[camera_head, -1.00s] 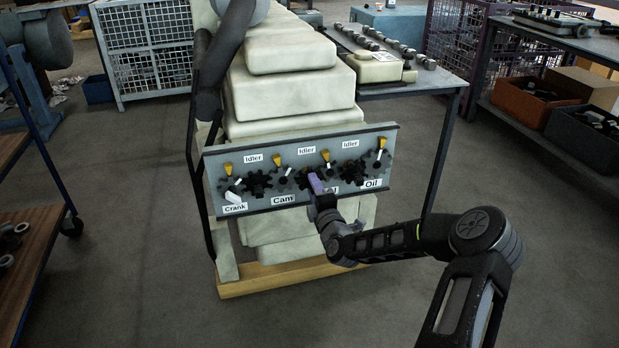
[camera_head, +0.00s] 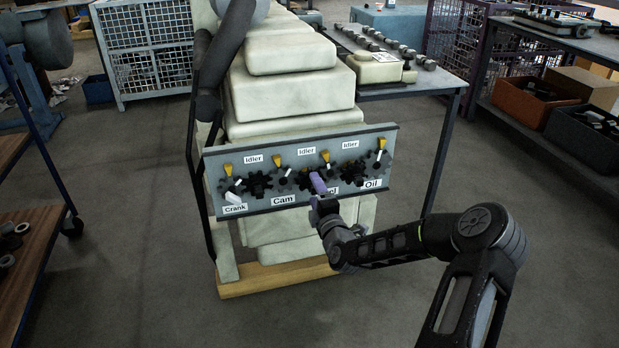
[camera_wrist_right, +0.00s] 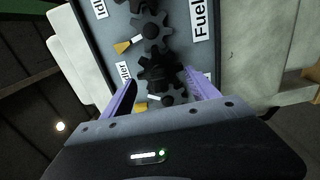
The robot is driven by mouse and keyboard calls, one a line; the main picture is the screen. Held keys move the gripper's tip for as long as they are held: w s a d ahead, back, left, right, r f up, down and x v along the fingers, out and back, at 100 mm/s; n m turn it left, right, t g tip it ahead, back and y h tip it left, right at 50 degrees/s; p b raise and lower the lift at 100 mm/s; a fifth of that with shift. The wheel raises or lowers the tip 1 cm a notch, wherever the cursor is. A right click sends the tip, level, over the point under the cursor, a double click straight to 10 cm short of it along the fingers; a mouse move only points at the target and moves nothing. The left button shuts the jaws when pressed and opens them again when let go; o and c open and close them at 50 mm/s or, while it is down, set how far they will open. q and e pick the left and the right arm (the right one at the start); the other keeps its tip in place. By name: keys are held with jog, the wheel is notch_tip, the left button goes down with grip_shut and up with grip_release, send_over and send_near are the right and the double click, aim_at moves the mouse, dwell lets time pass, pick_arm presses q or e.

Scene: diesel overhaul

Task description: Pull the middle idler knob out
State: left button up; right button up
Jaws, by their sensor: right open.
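The grey gear panel (camera_head: 220,160) stands on the front of the pale engine. It carries a row of dark gears with labels for Crank, Cam, Oil and three Idlers. The middle idler gear (camera_head: 306,177) lies below the middle Idler label and is partly hidden by my right gripper (camera_head: 318,184). In the right wrist view, my purple fingers (camera_wrist_right: 162,92) are open on either side of the middle idler gear (camera_wrist_right: 149,75). Its dark knob (camera_wrist_right: 163,63) stands out between them. I cannot tell whether the fingers touch it. My left gripper is not in view.
Yellow pointers (camera_head: 325,156) and neighbouring gears (camera_head: 354,172) sit close around the fingers. The Fuel label (camera_wrist_right: 201,20) is beside them. A bench (camera_head: 440,80) with parts stands behind right, and a wooden cart (camera_head: 40,240) at the left. The floor in front is clear.

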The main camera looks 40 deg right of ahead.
jog(key=v, duration=0.5)
jog(key=shift+s, duration=0.1)
dwell(0.4)
